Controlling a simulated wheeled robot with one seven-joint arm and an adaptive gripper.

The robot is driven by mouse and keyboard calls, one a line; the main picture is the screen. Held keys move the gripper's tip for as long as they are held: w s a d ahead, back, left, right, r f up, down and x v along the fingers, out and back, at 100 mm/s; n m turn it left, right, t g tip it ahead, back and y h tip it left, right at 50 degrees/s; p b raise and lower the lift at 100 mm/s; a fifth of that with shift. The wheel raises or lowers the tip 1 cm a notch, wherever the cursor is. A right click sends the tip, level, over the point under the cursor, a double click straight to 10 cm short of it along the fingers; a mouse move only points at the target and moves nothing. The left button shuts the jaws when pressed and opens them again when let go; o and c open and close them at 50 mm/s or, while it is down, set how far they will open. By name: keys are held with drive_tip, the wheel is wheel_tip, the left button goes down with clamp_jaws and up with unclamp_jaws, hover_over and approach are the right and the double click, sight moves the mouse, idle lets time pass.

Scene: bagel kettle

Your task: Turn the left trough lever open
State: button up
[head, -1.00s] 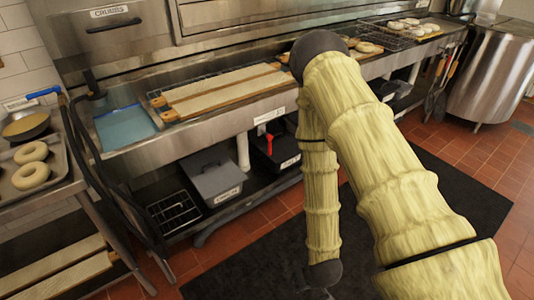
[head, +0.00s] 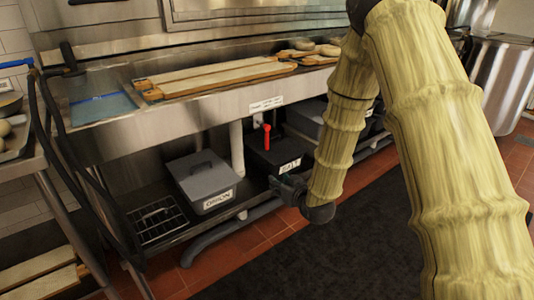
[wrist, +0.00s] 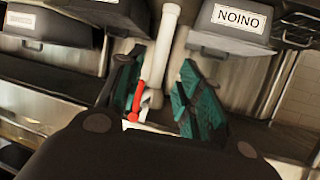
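The red trough lever (head: 266,138) hangs under the front of the metal trough (head: 190,118), just right of a white drain pipe (head: 239,150). My gripper (head: 277,186) is below the lever in the head view, pointing left toward the under-shelf. In the wrist view, which looks upside down, my gripper (wrist: 160,65) is open with its green-padded fingers spread. The lever (wrist: 135,102) appears between the fingers, close to the left one; I cannot tell whether they touch. The pipe (wrist: 165,40) also appears between the fingers, beyond them. Nothing is held.
A grey bin labelled ONION (head: 205,182) and a dark bin labelled SALT (head: 275,155) stand on the lower shelf. A wire rack (head: 157,220) is at its left. Wooden boards (head: 215,78) lie above on the trough. A dark mat (head: 330,255) covers the floor.

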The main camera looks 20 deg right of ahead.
sight(268, 139)
drive_tip(key=w+d+r+t+y+b, duration=0.1)
drive_tip(key=w+d+r+t+b, duration=0.1)
drive_tip(key=w+r+t+b, duration=0.35)
drive_tip(key=shift+n+g, duration=0.4)
drive_tip(key=shift+g, duration=0.35)
drive_tip(key=w+r+b, duration=0.1)
drive_tip(key=w, duration=0.2)
drive_tip(key=w+a+b, duration=0.1)
drive_tip(key=w+b, duration=0.1)
drive_tip(key=w, duration=0.2)
drive_tip(key=w+r+b, duration=0.1)
drive_tip(key=w, duration=0.3)
drive_tip(key=shift+w+a+r, duration=0.1)
drive_tip(key=shift+a+r, duration=0.25)
drive_tip(key=shift+a, duration=0.05)
clamp_jaws()
